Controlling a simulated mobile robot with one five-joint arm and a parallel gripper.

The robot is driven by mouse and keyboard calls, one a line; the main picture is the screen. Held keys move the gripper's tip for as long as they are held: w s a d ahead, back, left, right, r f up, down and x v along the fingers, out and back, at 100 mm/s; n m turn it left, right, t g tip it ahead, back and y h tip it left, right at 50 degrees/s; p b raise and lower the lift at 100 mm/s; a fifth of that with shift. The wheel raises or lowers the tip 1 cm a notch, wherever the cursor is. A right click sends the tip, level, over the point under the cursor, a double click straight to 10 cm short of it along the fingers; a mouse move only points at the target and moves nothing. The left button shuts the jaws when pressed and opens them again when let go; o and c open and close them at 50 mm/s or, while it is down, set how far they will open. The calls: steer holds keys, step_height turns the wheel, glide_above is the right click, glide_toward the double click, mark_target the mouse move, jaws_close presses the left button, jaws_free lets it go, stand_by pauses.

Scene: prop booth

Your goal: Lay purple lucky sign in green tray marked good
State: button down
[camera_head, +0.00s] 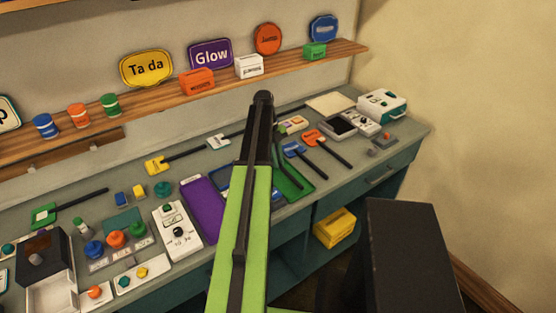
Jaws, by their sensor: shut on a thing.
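My gripper (262,100) is at the end of my arm, over the middle of the bench. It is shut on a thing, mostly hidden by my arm. A black handle (291,178) shows just right of the arm, over the green tray (302,187); it appears to belong to the held thing. Its head is hidden, so I cannot read its word or see purple. I cannot tell whether the handle touches the tray. My arm covers the tray's left part, and any mark on it is not readable.
A purple tray (203,208) and a blue tray (236,178) lie left of the green one. Blue (293,150) and orange (312,137) handled signs lie close behind its right side. A white button box (178,230) stands left. The shelf (330,53) above holds signs.

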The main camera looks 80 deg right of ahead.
steer(key=shift+f+b, duration=1.1)
steer(key=shift+f, duration=0.15)
stand_by(1.8)
steer(key=c, duration=1.3)
jaws_free()
steer(key=shift+c, duration=0.2)
steer(key=shift+o, duration=0.8)
step_height(320, 180, up, 8)
steer(key=p, duration=0.8)
steer(key=shift+r, duration=0.1)
